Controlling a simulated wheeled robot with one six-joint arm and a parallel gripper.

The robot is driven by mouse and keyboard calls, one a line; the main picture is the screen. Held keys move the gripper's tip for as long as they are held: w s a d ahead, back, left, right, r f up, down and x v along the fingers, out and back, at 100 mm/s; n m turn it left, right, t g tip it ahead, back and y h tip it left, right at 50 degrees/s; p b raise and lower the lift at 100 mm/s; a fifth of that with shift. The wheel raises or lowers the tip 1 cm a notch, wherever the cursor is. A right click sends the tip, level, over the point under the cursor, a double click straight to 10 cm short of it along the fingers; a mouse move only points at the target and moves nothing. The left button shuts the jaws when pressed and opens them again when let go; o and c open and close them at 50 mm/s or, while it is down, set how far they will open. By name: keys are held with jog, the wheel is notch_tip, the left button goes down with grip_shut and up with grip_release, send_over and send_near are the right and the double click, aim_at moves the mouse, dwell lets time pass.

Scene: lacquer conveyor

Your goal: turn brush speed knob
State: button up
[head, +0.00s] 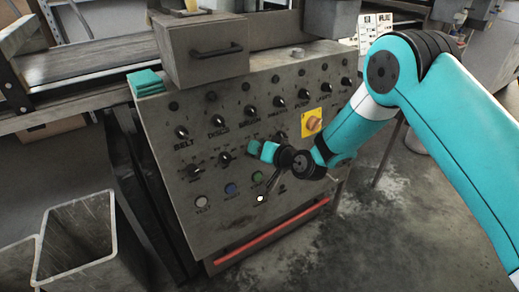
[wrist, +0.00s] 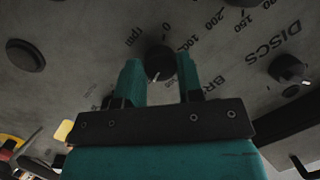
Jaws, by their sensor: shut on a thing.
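The brush speed knob (wrist: 160,57) is a small dark round knob with a pale pointer mark, in the upper middle of the wrist view.
Other knobs sit close by, including one by DISCS (wrist: 288,69) and another left of my gripper (head: 224,158). A yellow plate with an orange switch (head: 312,122) is up and right. Coloured buttons (head: 231,189) lie below. A drawer box (head: 203,55) stands on top.

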jog(key=o, duration=0.9)
jog(key=shift+s+a, duration=0.1)
jog(key=b+v, duration=0.3)
jog(key=v, duration=1.4)
jog(key=shift+d+r, duration=0.2)
jog(key=shift+d, duration=0.05)
jog(key=shift+s+a, duration=0.1)
